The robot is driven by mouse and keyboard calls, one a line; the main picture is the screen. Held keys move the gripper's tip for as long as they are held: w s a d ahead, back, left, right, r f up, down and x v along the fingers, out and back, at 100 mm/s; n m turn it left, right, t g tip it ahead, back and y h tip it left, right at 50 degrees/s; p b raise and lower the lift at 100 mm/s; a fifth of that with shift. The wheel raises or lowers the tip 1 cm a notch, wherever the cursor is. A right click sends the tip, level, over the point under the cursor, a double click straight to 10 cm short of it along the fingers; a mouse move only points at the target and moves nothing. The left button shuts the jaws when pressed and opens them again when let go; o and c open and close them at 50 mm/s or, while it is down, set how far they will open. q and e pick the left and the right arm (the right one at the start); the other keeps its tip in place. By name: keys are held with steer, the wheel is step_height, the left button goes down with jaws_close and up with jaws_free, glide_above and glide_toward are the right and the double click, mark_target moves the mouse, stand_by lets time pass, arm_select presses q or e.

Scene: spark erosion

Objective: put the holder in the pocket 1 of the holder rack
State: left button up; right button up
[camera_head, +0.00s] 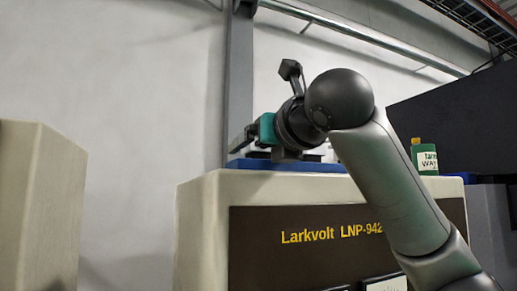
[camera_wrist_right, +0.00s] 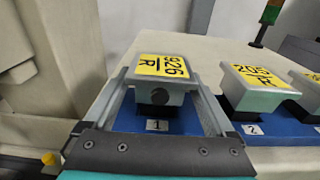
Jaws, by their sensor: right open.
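A grey metal holder with a yellow label reading "926 R" (camera_wrist_right: 162,83) is at pocket 1 of the blue holder rack (camera_wrist_right: 188,122), just behind the "1" tag. It looks upright; how deep it sits is not clear. My right gripper (camera_wrist_right: 160,76) is open, its two fingers on either side of this holder without visibly closing on it. In the head view, the right gripper (camera_head: 266,130) is over the blue rack (camera_head: 285,166), largely hidden by my own wrist. My left gripper is not in view.
A second holder labelled "205 R" (camera_wrist_right: 252,88) stands at pocket 2, close right of the right finger, with another holder (camera_wrist_right: 308,88) beyond. The rack lies on the beige Larkvolt machine (camera_head: 205,215). A green bottle (camera_head: 425,158) stands at its right.

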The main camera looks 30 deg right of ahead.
steer(key=s+b, duration=0.3)
steer(key=s, duration=0.9)
steer(key=shift+a+r, duration=0.35)
steer(key=shift+r, duration=0.05)
